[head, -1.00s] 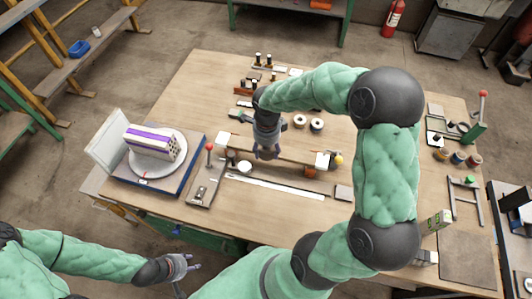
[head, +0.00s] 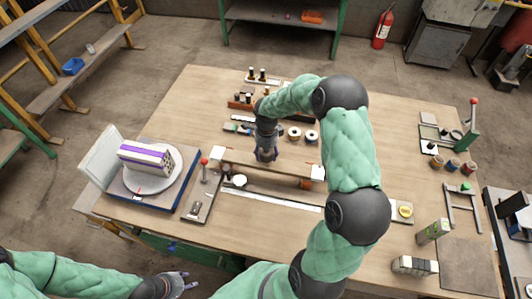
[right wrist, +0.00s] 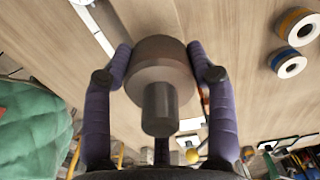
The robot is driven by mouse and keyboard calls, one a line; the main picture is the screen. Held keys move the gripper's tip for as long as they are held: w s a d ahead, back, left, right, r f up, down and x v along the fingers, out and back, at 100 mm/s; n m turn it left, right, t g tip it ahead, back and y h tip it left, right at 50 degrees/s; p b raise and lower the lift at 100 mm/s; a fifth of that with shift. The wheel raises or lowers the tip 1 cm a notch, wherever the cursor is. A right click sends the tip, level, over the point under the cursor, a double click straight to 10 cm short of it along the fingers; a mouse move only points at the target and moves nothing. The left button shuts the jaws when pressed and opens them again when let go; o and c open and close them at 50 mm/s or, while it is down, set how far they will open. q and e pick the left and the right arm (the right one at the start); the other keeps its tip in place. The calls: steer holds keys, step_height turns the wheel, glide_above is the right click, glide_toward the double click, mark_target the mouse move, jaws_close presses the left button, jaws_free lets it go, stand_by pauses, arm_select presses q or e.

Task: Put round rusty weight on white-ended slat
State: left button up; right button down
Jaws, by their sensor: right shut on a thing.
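The round rusty weight (right wrist: 160,65), a brown disc with a stubby knob, sits between the fingers of my right gripper (right wrist: 160,72) in the right wrist view. The gripper is shut on it. In the head view, my right gripper (head: 266,156) is over the middle of the white-ended slat (head: 235,158), a wooden board with white blocks at its ends. The weight is mostly hidden there, and I cannot tell whether it touches the slat. My left gripper (head: 187,279) is open and empty, off the table's front edge.
A turntable (head: 178,191) with a striped hollow brick (head: 147,156) stands at the left. A red-knobbed lever (head: 203,162) stands by the slat's left end. Two tape rolls (head: 294,133) lie behind the slat, and a long pale strip (head: 275,201) lies in front. The table's back left is clear.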

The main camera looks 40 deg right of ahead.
mark_target(266, 157)
steer(key=shift+f, duration=1.45)
steer(key=shift+f, duration=0.15)
steer(key=shift+c, duration=1.9)
jaws_free()
step_height(266, 157, up, 12)
steer(key=shift+r+p, duration=0.1)
steer(key=shift+p, duration=0.3)
